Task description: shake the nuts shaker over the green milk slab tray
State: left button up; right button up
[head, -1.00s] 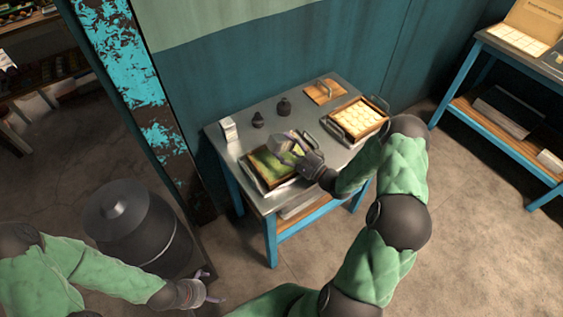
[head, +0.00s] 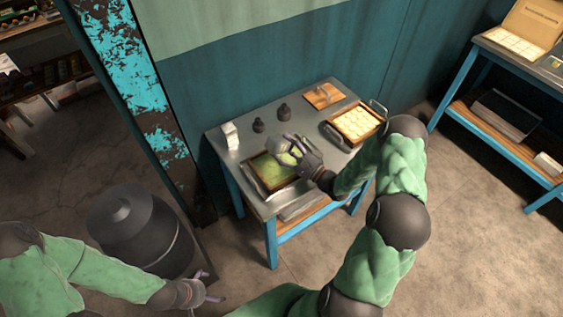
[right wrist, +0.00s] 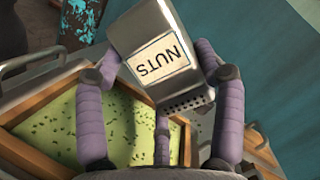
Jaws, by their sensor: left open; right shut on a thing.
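The nuts shaker (right wrist: 161,50) is a grey metal box with a white label reading NUTS. My right gripper (right wrist: 160,85) is shut on it, with purple fingers on both sides. In the head view, my right gripper (head: 303,158) holds the shaker (head: 284,147) above the green milk slab tray (head: 268,189). The shaker is tilted, with its perforated end low in the right wrist view. The tray's green slab (right wrist: 52,122) has dark specks on it and a wooden frame. My left gripper (head: 208,292) is open and empty at the lower left, away from the table.
A dark barrel (head: 141,231) stands left of the table. A blue bench (head: 497,144) is at the right.

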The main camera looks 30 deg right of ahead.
aim_at(273, 153)
jog(key=shift+a+f+b, duration=0.25)
jog(key=shift+f+b, duration=0.35)
jog(key=shift+f, duration=0.15)
jog(key=shift+a+f+b, duration=0.25)
jog(key=shift+f+b, duration=0.35)
jog(key=shift+f, duration=0.1)
jog(key=r+p, duration=0.1)
jog(key=a+r+p, duration=0.1)
jog(key=r+p, duration=0.1)
jog(key=shift+s+r, duration=0.1)
jog(key=shift+r, duration=0.1)
jog(key=f+b, duration=0.1)
jog(key=a+f+b, duration=0.1)
jog(key=f, duration=0.1)
jog(key=shift+a+f, duration=0.15)
jog(key=shift+a, duration=0.1)
jog(key=r+p, duration=0.2)
jog(key=r, duration=0.1)
jog(key=shift+s+a+r, duration=0.1)
jog(key=shift+a+r, duration=0.1)
jog(key=shift+a, duration=0.2)
jog(key=f+b, duration=0.2)
jog(key=f, duration=0.1)
jog(key=shift+a+f, duration=0.25)
jog(key=shift+a, duration=0.15)
jog(key=shift+r, duration=0.15)
